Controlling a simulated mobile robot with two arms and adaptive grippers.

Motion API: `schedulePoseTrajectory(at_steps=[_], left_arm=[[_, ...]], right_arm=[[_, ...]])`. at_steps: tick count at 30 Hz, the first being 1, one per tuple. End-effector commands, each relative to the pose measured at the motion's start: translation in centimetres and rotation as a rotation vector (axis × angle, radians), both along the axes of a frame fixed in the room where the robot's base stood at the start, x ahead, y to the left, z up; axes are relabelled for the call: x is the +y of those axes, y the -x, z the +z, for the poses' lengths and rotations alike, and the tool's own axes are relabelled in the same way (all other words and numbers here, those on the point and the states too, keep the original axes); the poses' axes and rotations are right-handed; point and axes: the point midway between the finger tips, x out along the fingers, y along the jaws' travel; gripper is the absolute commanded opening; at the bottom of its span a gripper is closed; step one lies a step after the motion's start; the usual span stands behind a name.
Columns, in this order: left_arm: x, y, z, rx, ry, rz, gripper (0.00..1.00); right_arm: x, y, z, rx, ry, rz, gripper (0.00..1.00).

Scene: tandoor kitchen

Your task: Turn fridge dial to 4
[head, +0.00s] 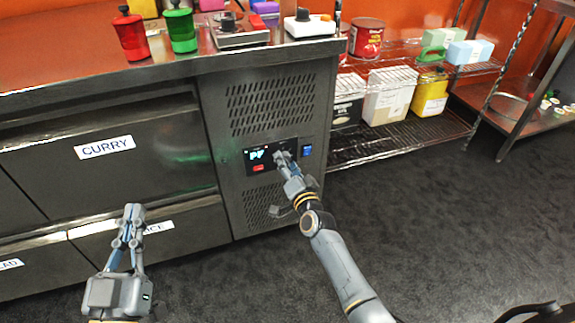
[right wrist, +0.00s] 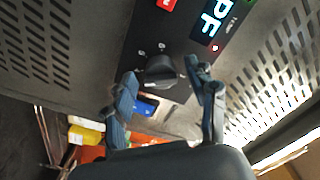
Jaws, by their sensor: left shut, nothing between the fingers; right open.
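The fridge's control panel (head: 257,156) is a dark strip on the grey vented front of the counter, with a lit display reading "PF" or similar. In the right wrist view the black dial (right wrist: 160,71) sits on the panel (right wrist: 183,45), between and just beyond my right gripper's fingers. Which mark the dial points to is too small to read. My right gripper (head: 283,157) is at the panel and hides the dial in the head view; its open fingers also show in the right wrist view (right wrist: 165,92). My left gripper (head: 134,211) is shut and empty before the lower drawers.
A blue switch (head: 307,150) is right of the dial, and a red switch (head: 258,168) is under the display. Drawers labelled CURRY (head: 104,147) are on the left. A wire shelf (head: 410,137) with boxes stands right.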

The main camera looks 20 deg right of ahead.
Motion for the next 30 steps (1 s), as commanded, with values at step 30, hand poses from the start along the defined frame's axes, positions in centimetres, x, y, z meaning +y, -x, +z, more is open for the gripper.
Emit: schedulePoseTrajectory(at_steps=[30], left_arm=[[0.0,0.0,0.0,0.0,0.0,0.0,0.0]], right_arm=[[-0.4,12.0,0.0,0.0,0.0,0.0,0.57]])
